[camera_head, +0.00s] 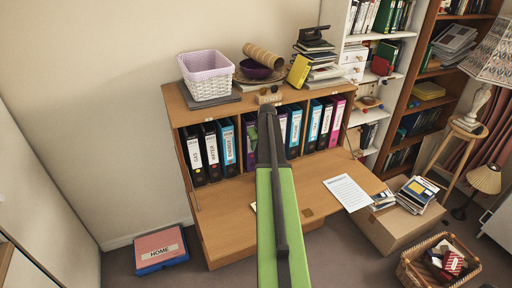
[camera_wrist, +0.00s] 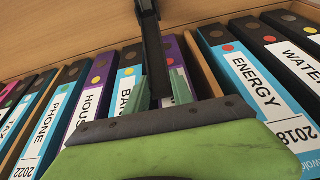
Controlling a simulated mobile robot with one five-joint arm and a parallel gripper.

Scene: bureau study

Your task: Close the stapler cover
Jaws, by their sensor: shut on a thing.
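In the wrist view, my gripper (camera_wrist: 161,92) has two greenish fingers close together around a dark, narrow bar (camera_wrist: 153,45) that runs up the picture to a blocky end against the wood. It may be part of the stapler, but its full shape is hidden. In the head view, my green and dark arm hides the fingertips and whatever is between them, in front of the binder row. A dark object with a raised handle (camera_head: 313,33) lies on the book stack at the top right; it is too small to name.
Binders (camera_head: 212,150) stand in the bureau close around my gripper. The fold-down desk (camera_head: 225,215) is mostly clear, with a paper sheet (camera_head: 346,192) at its right. A white basket (camera_head: 206,77) and a purple bowl (camera_head: 256,69) stand on the bureau top.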

